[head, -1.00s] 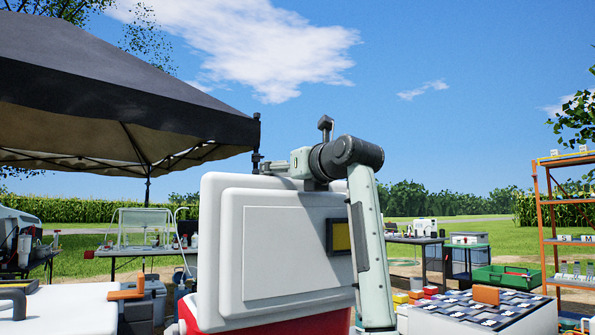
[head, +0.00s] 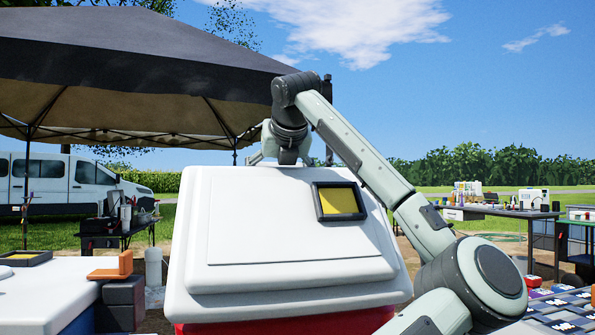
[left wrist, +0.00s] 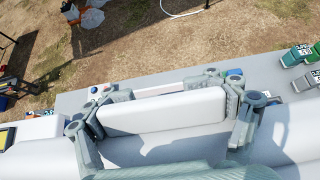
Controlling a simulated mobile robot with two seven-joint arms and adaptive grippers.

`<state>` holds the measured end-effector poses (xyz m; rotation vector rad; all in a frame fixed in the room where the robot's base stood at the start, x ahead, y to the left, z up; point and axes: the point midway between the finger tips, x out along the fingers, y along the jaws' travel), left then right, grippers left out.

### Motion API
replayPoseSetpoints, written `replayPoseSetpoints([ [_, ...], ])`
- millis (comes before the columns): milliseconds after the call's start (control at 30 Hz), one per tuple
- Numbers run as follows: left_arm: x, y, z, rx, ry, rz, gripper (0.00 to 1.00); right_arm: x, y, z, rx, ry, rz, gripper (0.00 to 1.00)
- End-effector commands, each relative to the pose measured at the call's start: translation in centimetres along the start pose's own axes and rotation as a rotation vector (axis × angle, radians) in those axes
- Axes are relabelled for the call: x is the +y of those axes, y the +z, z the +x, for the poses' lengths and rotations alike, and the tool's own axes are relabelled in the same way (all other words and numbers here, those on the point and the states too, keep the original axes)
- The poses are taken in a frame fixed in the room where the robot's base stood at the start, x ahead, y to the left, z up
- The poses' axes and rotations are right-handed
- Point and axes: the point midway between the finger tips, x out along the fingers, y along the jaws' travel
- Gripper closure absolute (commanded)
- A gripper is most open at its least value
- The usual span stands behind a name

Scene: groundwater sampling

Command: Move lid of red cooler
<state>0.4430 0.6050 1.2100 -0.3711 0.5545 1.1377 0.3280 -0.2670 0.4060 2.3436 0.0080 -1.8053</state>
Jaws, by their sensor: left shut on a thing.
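The white lid (head: 290,235) of the red cooler (head: 290,322) is tilted, with its broad face toward me and its far edge high. A yellow panel in a dark frame (head: 339,201) is set in its upper right. Only a strip of the red body shows below the lid; I cannot tell whether they touch. My left gripper (head: 283,160) is at the lid's far top edge, its arm reaching over from the right. In the left wrist view the gripper (left wrist: 165,112) is shut on the lid's white edge, with fingers on both sides. My right gripper is not in view.
A white cooler (head: 45,300) with an orange block (head: 112,267) stands at left. A dark canopy (head: 140,75) rises behind, with a white van (head: 70,185) beyond. Tables with equipment (head: 500,212) stand at right. A dark-and-white surface (head: 560,310) lies at lower right.

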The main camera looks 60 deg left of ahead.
Motion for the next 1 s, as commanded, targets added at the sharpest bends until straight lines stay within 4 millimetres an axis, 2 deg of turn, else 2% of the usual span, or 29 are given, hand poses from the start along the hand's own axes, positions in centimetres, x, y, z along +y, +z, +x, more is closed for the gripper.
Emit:
replayPoseSetpoints([
  [100,0.32,-0.57,0.47,0.026,-0.005,0.001,0.79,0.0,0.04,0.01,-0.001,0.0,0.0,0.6],
  [500,0.54,-0.63,0.5,0.032,-0.005,0.003,0.8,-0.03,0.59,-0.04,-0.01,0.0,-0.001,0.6],
  [533,0.55,-0.62,0.49,0.032,-0.005,0.003,0.27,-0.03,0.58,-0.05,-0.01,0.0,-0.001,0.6],
  [733,0.63,-0.53,0.43,0.03,-0.003,0.001,0.02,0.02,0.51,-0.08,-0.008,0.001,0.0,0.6],
  [1000,0.77,-0.47,0.39,0.028,-0.001,-0.002,0.0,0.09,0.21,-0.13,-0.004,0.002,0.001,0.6],
])
